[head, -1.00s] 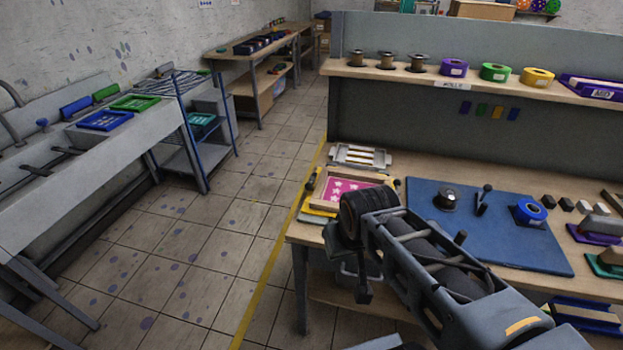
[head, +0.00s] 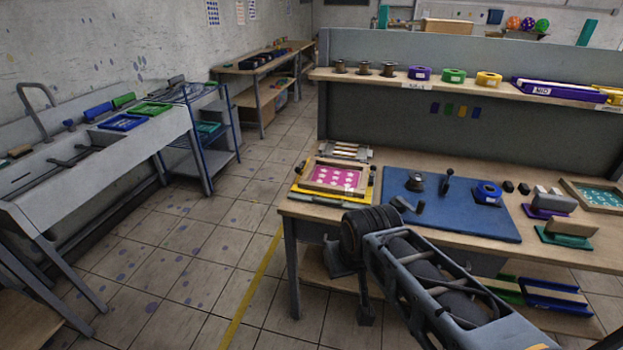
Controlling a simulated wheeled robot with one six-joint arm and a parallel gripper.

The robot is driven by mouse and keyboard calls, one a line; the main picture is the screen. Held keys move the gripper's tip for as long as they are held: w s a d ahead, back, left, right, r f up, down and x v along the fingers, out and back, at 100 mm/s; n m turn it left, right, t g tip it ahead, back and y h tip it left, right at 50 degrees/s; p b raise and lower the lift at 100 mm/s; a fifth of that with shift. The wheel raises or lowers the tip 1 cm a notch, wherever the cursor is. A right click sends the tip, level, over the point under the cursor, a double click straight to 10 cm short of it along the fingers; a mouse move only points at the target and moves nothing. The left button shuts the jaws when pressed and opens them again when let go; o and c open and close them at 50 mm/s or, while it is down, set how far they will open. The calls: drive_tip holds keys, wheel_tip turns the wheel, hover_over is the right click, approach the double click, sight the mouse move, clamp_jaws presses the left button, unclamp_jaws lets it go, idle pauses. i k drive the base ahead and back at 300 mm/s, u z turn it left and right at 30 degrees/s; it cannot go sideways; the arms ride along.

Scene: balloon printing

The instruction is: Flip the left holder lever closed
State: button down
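The screen holder has a yellow base (head: 312,197) and stands at the left end of the worktable. A wooden frame with a pink star-printed screen (head: 333,178) lies in it. A small dark left lever (head: 301,168) stands up at the holder's left side; its exact angle is too small to tell. A similar right lever (head: 372,172) is at the right side. My gripper (head: 364,312) hangs below my dark wrist, in front of the table's front edge and apart from the holder. It is small and dark, and its fingers cannot be made out.
A blue mat (head: 455,222) with a dark knob-like piece, a small lever and a blue tape roll lies right of the holder. A shelf (head: 400,79) with spools and tape rolls runs behind. A sink bench (head: 115,150) stands at left. The tiled floor between is clear.

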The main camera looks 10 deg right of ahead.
sight(298, 170)
drive_tip(key=u, duration=0.3)
drive_tip(key=i, duration=1.2)
drive_tip(key=z, duration=0.3)
